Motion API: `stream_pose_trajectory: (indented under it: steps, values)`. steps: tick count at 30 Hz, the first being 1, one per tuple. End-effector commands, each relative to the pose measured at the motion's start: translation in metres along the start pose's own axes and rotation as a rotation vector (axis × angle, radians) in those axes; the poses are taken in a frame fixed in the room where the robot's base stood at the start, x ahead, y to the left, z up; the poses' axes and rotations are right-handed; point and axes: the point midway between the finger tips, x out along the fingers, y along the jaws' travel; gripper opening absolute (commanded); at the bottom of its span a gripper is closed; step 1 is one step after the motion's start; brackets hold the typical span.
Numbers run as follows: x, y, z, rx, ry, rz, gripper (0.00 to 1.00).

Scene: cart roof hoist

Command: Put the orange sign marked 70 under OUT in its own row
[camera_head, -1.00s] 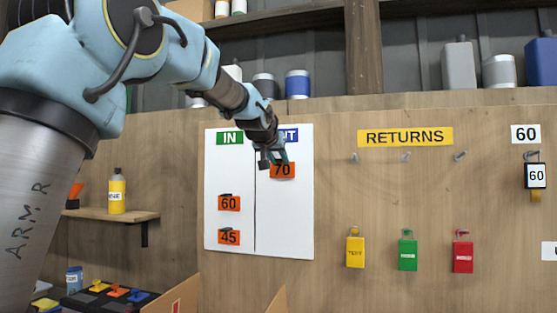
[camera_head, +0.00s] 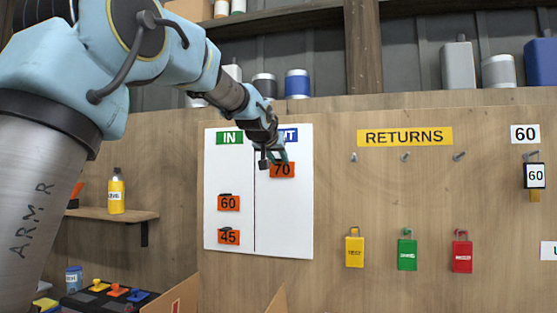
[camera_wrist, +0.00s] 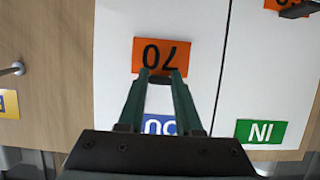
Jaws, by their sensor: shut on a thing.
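The orange sign marked 70 (camera_head: 282,171) is at the top of the OUT column on the white board (camera_head: 283,225), just below the blue OUT label (camera_head: 291,134). My gripper (camera_head: 272,162) is shut on the sign's dark grip tab at its upper edge. The wrist view shows the sign (camera_wrist: 160,56) upside down, with my green fingers (camera_wrist: 160,80) at the tab. The sign lies flat against or very close to the board; I cannot tell if it touches. Orange signs 60 (camera_head: 229,203) and 45 (camera_head: 229,236) hang under the green IN label (camera_head: 230,138).
To the right, a yellow RETURNS label (camera_head: 405,137) is above several pegs. Yellow (camera_head: 355,250), green (camera_head: 407,253) and red (camera_head: 462,255) tags hang lower. A small shelf (camera_head: 120,215) with a yellow bottle is at left. The OUT column below the 70 sign is bare.

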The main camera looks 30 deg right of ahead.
Motion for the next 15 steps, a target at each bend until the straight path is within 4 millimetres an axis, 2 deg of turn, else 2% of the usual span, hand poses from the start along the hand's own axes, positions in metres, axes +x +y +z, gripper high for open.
stream_pose_trajectory:
  steps: [7, 8, 15]
  values:
    - [0.0001, -0.0001, -0.0006, 0.000, 0.002, 0.000, 0.00]
    - [0.0001, -0.0001, -0.0006, 0.000, 0.002, 0.000, 0.35]
    - [0.0000, 0.0000, -0.0004, 0.000, 0.001, 0.000, 0.62]
